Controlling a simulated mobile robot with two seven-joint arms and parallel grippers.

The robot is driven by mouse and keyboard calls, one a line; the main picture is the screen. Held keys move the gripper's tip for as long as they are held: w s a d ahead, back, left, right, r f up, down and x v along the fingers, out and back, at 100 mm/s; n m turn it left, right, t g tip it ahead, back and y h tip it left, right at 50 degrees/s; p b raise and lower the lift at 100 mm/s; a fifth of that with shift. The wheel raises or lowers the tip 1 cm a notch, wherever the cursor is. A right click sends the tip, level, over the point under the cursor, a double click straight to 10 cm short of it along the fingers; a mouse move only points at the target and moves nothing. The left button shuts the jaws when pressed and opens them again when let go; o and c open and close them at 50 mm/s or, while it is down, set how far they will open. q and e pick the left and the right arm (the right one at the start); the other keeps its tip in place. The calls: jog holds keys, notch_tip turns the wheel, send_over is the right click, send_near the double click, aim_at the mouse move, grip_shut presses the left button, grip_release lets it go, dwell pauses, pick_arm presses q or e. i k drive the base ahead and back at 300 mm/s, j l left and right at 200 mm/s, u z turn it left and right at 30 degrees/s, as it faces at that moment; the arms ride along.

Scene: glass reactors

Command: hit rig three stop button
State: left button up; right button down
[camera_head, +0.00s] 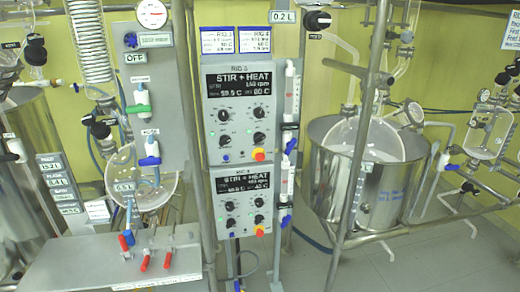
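The upper control box (238,115) is labelled RIG 3 and stands on the central panel. Its dark display (239,85) reads STIR + HEAT. A red stop button (259,154) on a yellow base sits at its lower right corner, with a blue button (226,157) to its left. A similar lower box (240,201) has its own red button on yellow (259,230); its label is too small to read surely. Neither of my grippers is in view. Nothing covers the upper red button.
A steel vessel (325,185) with a glass flask stands to the right, behind a vertical pole (357,150). Blue-handled valves (286,221) line the panel's right edge. A grey bench (90,265) with red-handled valves (145,264) is at lower left. The floor at lower right (450,255) looks clear.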

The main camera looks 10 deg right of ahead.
aim_at(259, 157)
jog(key=i+l, duration=0.1)
jog(key=i, duration=1)
